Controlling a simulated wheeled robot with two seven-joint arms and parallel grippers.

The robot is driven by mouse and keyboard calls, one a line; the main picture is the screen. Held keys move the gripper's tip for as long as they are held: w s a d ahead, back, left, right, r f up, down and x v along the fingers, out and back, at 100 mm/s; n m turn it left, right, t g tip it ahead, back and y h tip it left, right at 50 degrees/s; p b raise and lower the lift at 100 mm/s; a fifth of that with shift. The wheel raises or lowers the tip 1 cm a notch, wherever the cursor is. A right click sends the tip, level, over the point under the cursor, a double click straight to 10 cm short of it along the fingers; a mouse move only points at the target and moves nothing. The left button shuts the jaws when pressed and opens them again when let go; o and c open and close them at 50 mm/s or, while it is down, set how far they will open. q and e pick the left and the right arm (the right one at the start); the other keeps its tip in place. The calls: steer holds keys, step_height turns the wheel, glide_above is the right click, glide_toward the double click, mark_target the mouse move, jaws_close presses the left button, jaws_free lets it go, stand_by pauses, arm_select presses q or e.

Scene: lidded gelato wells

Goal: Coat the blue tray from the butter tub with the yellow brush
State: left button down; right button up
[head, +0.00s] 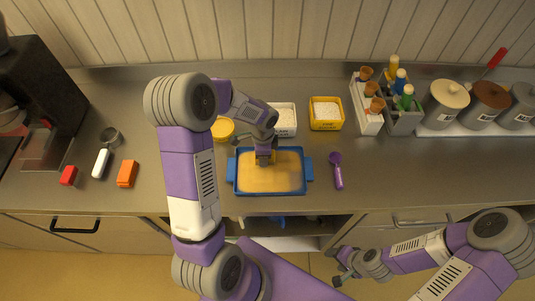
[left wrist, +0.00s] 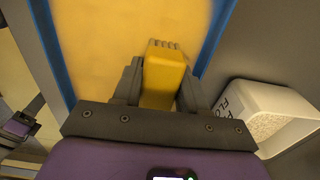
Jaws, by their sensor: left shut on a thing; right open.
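The blue tray (head: 309,171) sits on the counter with a yellow-tan surface inside; its blue rim also shows in the left wrist view (left wrist: 50,50). My left gripper (head: 264,158) is over the tray's back part. It is shut on the yellow brush (left wrist: 164,75), whose far end is at or just above the tray's surface; contact is hard to tell. The butter tub (head: 222,129) is likely the round yellow tub behind and left of the tray, partly hidden by my left arm. My right gripper (head: 343,268) is open and empty, in front of the counter.
A white flour bin (head: 284,120) and a yellow bin (head: 326,113) stand behind the tray. A purple scoop (head: 337,171) lies to its right. Bottle caddies (head: 401,120) and lidded wells (head: 450,94) are at the back right. Red and orange blocks (head: 127,173) lie at left.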

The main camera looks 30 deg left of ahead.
mark_target(251, 161)
arm_select(q)
steer(key=shift+s+a+f+p, duration=0.1)
steer(key=shift+s+a, duration=0.3)
steer(key=shift+a, duration=0.25)
steer(key=shift+s+a+r+p, duration=0.15)
steer(key=shift+s+a, duration=0.2)
steer(key=shift+a, duration=0.25)
steer(key=shift+s+a+f+p, duration=0.15)
steer(key=shift+s+a, duration=0.25)
steer(key=shift+a, duration=0.25)
steer(key=shift+s+a, duration=0.45)
steer(key=shift+a, duration=0.25)
steer(key=shift+d+r, duration=0.1)
steer(key=shift+r, duration=0.1)
step_height(251, 161, up, 6)
steer(key=p, duration=0.5)
